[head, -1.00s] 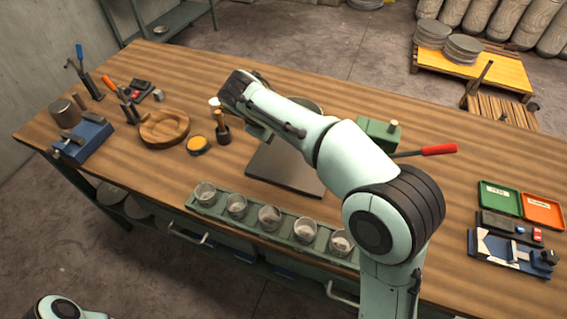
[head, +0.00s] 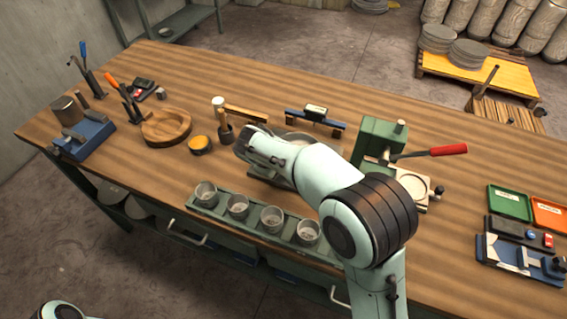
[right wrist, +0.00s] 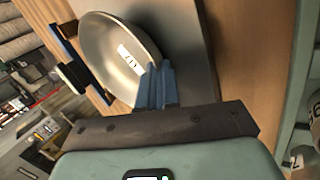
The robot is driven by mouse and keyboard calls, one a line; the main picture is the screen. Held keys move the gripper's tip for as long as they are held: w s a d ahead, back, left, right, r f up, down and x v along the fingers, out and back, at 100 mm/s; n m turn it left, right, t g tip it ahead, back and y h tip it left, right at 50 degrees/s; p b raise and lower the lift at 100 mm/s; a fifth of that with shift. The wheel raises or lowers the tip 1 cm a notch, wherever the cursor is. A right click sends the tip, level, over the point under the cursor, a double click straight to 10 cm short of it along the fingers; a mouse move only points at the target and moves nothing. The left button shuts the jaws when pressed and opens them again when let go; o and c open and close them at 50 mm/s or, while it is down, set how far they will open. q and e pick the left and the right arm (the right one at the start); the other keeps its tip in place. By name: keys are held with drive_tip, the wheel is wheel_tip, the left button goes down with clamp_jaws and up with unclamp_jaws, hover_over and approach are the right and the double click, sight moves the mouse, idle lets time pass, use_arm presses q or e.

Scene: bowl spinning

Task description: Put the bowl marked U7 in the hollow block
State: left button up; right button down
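A grey metal bowl (right wrist: 120,55) with a white label, which reads as U7 turned sideways, fills the middle of the right wrist view. My right gripper (right wrist: 157,80) has its blue fingers close together on the bowl's rim, one on each side of the wall. In the head view part of the bowl (head: 298,137) shows behind my right arm, which hides the gripper. I cannot tell if the bowl touches the plate under it. The round wooden hollow block (head: 166,128) lies left of the bowl, its hollow empty. My left gripper is out of view.
A yellow-topped tin (head: 200,145) and a mallet (head: 240,110) stand between block and bowl. A rack of cups (head: 240,222) runs along the front edge. A green press with a red handle (head: 380,140) and a blue stand (head: 315,120) are near the bowl.

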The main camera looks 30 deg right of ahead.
drive_tip(key=c, duration=1.4)
unclamp_jaws()
drive_tip(key=shift+f, duration=0.1)
drive_tip(key=shift+o, duration=0.2)
